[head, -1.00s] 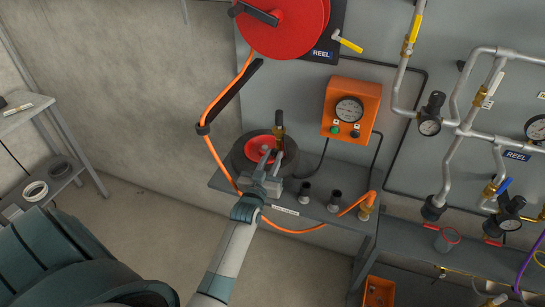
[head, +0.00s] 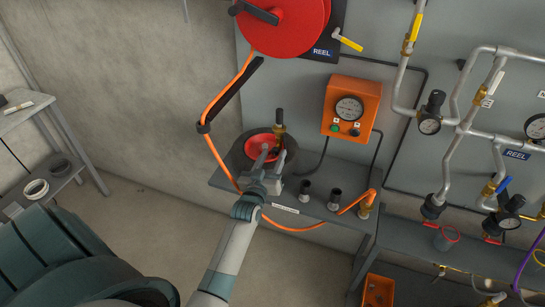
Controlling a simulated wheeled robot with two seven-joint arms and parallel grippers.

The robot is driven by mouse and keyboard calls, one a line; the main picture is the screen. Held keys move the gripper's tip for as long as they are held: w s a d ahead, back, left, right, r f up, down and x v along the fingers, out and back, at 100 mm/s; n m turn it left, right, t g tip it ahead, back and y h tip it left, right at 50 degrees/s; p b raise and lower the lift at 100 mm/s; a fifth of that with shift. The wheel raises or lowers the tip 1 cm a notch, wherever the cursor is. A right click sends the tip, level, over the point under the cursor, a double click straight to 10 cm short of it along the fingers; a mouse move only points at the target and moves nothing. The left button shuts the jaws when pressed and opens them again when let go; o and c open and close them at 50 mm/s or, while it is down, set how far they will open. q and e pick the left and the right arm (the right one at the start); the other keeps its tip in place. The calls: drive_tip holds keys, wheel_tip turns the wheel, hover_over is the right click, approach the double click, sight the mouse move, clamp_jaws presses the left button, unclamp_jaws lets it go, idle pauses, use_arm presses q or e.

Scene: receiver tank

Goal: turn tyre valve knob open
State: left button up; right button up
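A dark tyre with a red hub (head: 260,143) lies on the left end of the grey bench. A brass valve (head: 279,131) stands upright at the tyre's back right, with a dark knob (head: 279,115) on its top. My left gripper (head: 270,153) is over the front of the tyre, just in front of and below the valve. Its two fingers are spread with a gap between them, and nothing shows in the gap. The fingers look apart from the knob, and they hide part of the hub and tyre. My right gripper is not in view.
An orange gauge box (head: 350,107) is on the wall right of the valve. An orange hose (head: 214,107) hangs from the red reel (head: 284,24) and passes left of the tyre. Two dark cylinders (head: 334,198) stand on the bench to the right.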

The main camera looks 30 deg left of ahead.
use_arm(q)
drive_tip(key=shift+s, duration=0.15)
drive_tip(key=shift+s+d+f, duration=0.1)
drive_tip(key=shift+s+d, duration=0.1)
drive_tip(key=shift+s, duration=0.3)
drive_tip(key=b+v, duration=0.5)
drive_tip(key=v, duration=1.1)
